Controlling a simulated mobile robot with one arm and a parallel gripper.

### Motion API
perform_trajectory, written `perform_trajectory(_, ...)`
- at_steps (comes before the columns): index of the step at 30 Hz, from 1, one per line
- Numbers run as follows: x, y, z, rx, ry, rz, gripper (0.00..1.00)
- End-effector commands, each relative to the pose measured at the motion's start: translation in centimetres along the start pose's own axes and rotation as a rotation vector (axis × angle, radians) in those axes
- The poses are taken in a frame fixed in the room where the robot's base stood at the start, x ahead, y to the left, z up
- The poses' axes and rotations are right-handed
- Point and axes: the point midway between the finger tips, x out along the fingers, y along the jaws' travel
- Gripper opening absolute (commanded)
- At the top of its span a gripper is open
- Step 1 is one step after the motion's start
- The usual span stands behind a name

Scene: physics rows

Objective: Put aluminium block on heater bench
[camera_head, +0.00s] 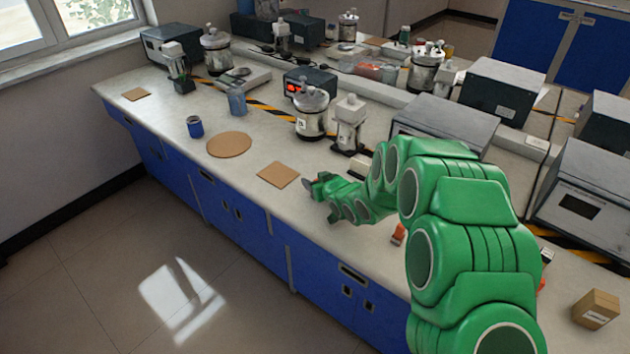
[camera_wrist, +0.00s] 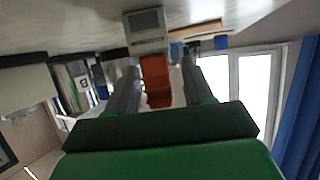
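In the wrist view, a small grey block-like thing (camera_wrist: 146,28) with a paler face shows just beyond my fingertips. I cannot tell for sure that it is the aluminium block. An orange piece (camera_wrist: 156,80) shows between the fingers, below the grey thing in the picture. My gripper (camera_wrist: 160,75) has its two dark fingers apart, with a gap beside the orange piece. In the head view my green arm reaches low over the bench, with my gripper (camera_head: 314,187) right of the square cork mat. The arm hides what lies behind it. I cannot clearly make out the heater bench.
The square cork mat (camera_head: 278,175) and a round cork mat (camera_head: 229,145) lie near the bench's front edge, with a blue cup (camera_head: 195,127) beyond. A steel vessel (camera_head: 311,118) and grey instruments (camera_head: 445,125) stand behind. A cardboard box (camera_head: 596,309) is at right.

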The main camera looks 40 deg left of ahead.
Motion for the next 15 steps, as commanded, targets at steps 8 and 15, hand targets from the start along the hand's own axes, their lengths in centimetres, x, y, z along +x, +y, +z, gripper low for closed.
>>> perform_trajectory(8,0.0,0.0,-0.1,0.0,0.0,0.0,0.52)
perform_trajectory(15,-1.2,0.0,-0.3,0.001,-0.001,0.0,0.52)
